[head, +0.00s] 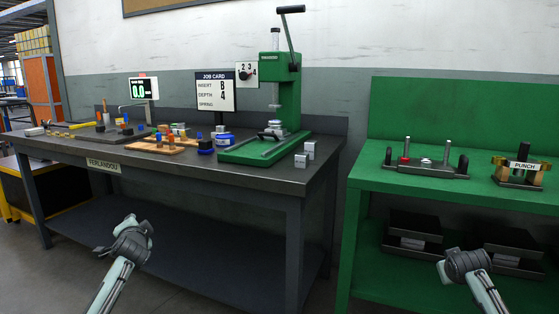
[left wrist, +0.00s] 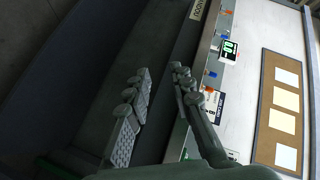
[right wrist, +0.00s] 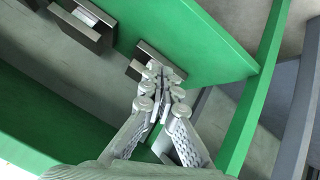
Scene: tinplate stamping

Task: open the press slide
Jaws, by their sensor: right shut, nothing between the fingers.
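The green press (head: 285,85) stands at the right end of the dark table, with a black-tipped lever raised at its top. Its low green base (head: 250,150) reaches toward the table's front edge, with a small metal piece (head: 272,130) on it under the ram. I cannot tell how far any slide in the base is out. My left gripper (head: 132,238) is low in front of the table, away from the press; its fingers stand apart and empty in the left wrist view (left wrist: 160,70). My right gripper (head: 466,264) is in front of the green bench, shut and empty in the right wrist view (right wrist: 163,72).
Two metal blocks (head: 305,153) sit right of the press base. A job card (head: 216,91), a blue tin (head: 223,139) and a wooden board (head: 160,146) are left of it. The green bench (head: 375,180) carries a dark fixture (head: 425,171) and the punch holder (head: 522,180).

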